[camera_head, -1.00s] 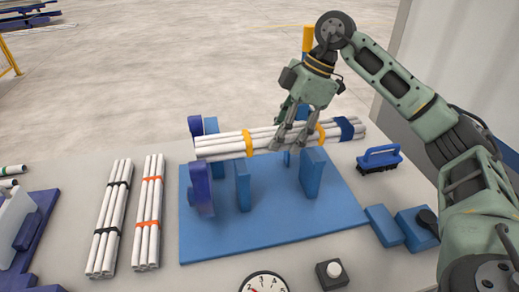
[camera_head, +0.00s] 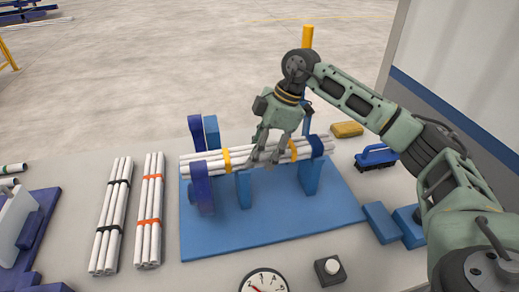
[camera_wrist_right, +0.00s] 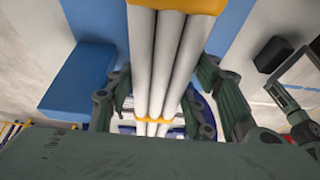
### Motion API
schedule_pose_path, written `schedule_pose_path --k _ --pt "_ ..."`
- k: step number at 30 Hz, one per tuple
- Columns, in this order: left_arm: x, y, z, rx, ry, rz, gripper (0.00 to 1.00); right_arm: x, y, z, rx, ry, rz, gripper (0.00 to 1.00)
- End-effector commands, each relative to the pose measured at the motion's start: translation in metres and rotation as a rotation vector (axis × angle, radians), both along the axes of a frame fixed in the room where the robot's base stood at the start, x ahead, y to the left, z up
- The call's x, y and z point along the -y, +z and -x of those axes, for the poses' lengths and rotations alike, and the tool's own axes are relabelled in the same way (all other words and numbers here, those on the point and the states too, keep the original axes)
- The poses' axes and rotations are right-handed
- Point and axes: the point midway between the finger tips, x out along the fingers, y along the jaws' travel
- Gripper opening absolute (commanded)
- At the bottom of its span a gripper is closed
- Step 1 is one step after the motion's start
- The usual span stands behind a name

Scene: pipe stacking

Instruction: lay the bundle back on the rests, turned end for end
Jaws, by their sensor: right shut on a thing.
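In the right wrist view the pipes (camera_wrist_right: 168,65) run between the fingers (camera_wrist_right: 160,98). The bundle lies lengthwise over the blue rests, the left one (camera_head: 243,190) and the right one (camera_head: 309,180), on a blue base plate (camera_head: 285,220). Its left part passes between dark blue uprights (camera_head: 201,190). I cannot tell whether it touches the rests. My left gripper is out of view.
Two other pipe bundles, one with black bands (camera_head: 110,215) and one with orange bands (camera_head: 149,210), lie left of the plate. A blue brush (camera_head: 376,157), a yellow block (camera_head: 346,129) and blue blocks (camera_head: 382,222) are at the right. A dial (camera_head: 264,284) and button box (camera_head: 328,270) are in front.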

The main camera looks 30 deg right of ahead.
Motion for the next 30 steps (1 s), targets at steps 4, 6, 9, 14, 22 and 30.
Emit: schedule_pose_path --k 4,6,9,14,22,30 --pt "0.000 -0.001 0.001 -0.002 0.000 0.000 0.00 0.000 -0.002 0.000 0.000 0.000 0.000 0.53" --pt "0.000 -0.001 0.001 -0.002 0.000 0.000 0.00 0.000 -0.002 0.000 0.000 0.000 0.000 0.59" --pt "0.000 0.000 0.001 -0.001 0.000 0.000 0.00 0.000 -0.002 0.000 0.000 0.000 0.000 0.67" --pt "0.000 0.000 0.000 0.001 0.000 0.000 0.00 0.000 -0.002 0.000 0.000 0.000 0.000 0.67" --pt "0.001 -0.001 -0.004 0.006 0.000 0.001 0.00 0.004 0.008 0.000 0.002 -0.002 0.001 0.67" --pt "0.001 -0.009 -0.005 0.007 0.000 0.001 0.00 0.023 0.058 0.005 0.005 -0.003 -0.001 0.67"
